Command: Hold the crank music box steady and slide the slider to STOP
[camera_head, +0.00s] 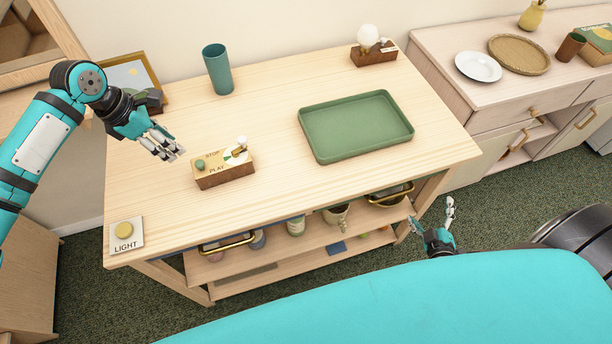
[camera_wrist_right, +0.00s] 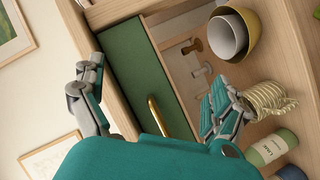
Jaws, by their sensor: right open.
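The crank music box (camera_head: 235,172) is a small wooden box on the light wood table, left of the green tray. Its top shows the words STOP and PLAY, a round green slider knob (camera_head: 200,164) at the left end, and a crank with a pale knob (camera_head: 241,142) at the right. The knob's exact place along its track is hard to tell. My left gripper (camera_head: 172,152) hangs above and left of the box, apart from it; its finger gap is unclear. My right gripper (camera_head: 431,214) is open and empty in front of the table, also in the wrist view (camera_wrist_right: 155,90).
The green tray (camera_head: 355,128), a teal cup (camera_head: 217,70), a bulb on a wooden base (camera_head: 374,54), a picture frame (camera_head: 129,72) and a LIGHT button (camera_head: 123,231) are on the table. Bare tabletop surrounds the box. Several items fill the shelf below.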

